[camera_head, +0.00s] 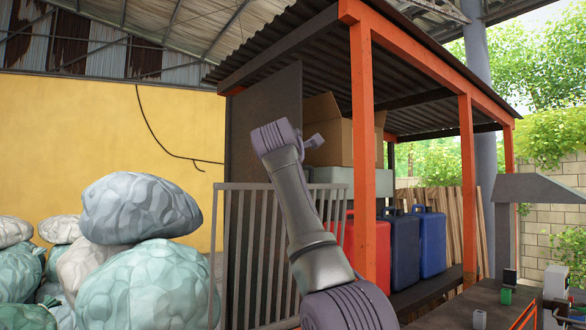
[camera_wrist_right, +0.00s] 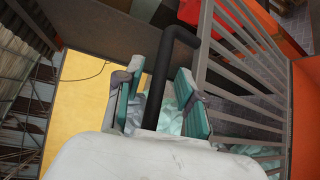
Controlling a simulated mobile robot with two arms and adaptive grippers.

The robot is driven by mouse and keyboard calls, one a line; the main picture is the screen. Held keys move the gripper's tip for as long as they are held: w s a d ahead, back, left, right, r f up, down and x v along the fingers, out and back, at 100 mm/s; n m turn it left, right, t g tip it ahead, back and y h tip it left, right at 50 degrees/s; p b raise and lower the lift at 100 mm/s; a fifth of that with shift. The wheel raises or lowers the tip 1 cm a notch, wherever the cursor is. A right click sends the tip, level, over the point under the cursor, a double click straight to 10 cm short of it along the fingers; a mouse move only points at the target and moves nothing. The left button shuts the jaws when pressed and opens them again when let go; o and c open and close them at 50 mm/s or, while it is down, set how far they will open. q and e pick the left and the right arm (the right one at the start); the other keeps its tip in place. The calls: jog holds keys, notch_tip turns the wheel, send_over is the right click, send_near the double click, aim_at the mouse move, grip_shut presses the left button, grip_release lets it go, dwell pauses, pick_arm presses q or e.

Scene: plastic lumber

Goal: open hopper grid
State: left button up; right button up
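The hopper grid (camera_head: 232,255) is a grey barred panel standing upright, low in the middle of the head view and partly behind my arm. In the right wrist view, a slatted grey grid (camera_wrist_right: 245,75) fills the right side. A dark bent bar (camera_wrist_right: 165,75), like a handle, meets its edge. My right gripper (camera_wrist_right: 160,95) has its two teal-padded fingers on either side of this bar. The fingers look apart, with the bar between them and no clear grip on it.
Stacked sacks (camera_head: 138,208) stand left of the grid. An orange post (camera_head: 362,160) of the roofed shed rises close to its right. Red and blue canisters (camera_head: 432,242) and a cardboard box (camera_head: 330,130) are under the roof. A dark work surface (camera_head: 460,310) lies lower right.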

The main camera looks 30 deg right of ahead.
jog(key=shift+r, duration=0.1)
jog(key=v, duration=1.2)
